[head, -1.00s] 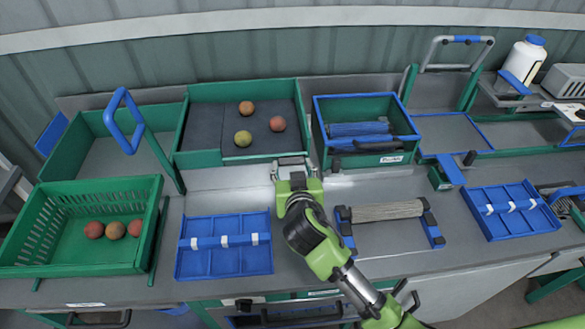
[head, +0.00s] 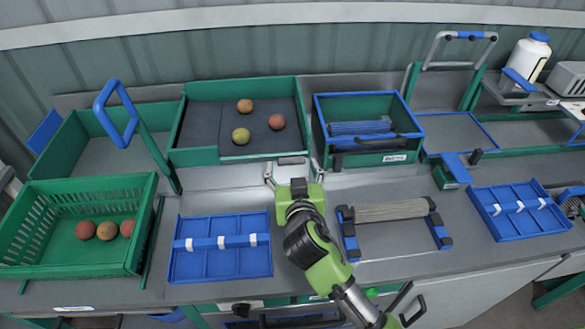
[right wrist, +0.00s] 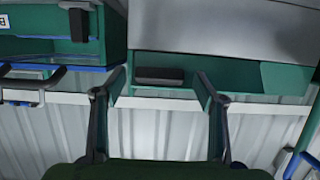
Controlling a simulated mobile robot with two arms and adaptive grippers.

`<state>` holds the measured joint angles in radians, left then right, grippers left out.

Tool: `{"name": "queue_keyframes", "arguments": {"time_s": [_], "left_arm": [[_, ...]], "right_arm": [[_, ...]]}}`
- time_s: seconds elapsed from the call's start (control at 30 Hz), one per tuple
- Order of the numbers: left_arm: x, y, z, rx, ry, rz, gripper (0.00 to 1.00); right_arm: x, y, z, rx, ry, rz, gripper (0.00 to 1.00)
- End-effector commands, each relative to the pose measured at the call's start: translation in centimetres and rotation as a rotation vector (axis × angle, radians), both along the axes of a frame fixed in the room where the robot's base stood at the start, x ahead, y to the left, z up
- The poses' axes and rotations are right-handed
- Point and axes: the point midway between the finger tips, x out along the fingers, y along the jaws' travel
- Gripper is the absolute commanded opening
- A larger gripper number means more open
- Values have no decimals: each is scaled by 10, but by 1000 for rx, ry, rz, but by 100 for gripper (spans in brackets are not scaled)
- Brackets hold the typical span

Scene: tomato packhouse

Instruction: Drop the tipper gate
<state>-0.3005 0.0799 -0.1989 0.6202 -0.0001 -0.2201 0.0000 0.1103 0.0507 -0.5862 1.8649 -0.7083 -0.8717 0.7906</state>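The green tipper tray (head: 178,128) stands at the back, its dark bed holding three round fruits. A small black grip (head: 291,160) sits at its front right corner. It also shows in the right wrist view (right wrist: 160,75), on a green strip. I take this grip to be the gate's, but the gate panel itself is not clear. My right gripper (head: 294,175) is open just in front of the grip. In the right wrist view the spread fingers (right wrist: 158,92) stand either side of the grip's line with nothing between them. My left gripper is not in view.
A blue loop handle (head: 118,112) rises left of the tray. A green crate (head: 75,188) with fruits stands at left. A blue divided tray (head: 220,265) lies at the front, with a roller frame (head: 391,211) right of my arm. A green bin (head: 362,104) stands at the back.

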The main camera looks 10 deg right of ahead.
Motion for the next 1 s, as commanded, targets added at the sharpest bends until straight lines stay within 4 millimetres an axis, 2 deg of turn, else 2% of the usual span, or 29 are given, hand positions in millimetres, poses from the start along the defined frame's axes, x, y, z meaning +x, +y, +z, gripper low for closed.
{"name": "queue_keyframes", "arguments": {"time_s": [0.17,0.27,0.7,0.83,1.0], "left_arm": [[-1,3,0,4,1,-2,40],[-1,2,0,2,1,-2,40],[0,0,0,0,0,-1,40],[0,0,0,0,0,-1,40],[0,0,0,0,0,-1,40]], "right_arm": [[-2,0,0,-1,0,0,65],[-10,0,2,-1,1,0,65],[-93,0,24,2,3,-1,65],[-108,0,29,1,1,1,65],[-116,0,32,1,0,0,65]]}}
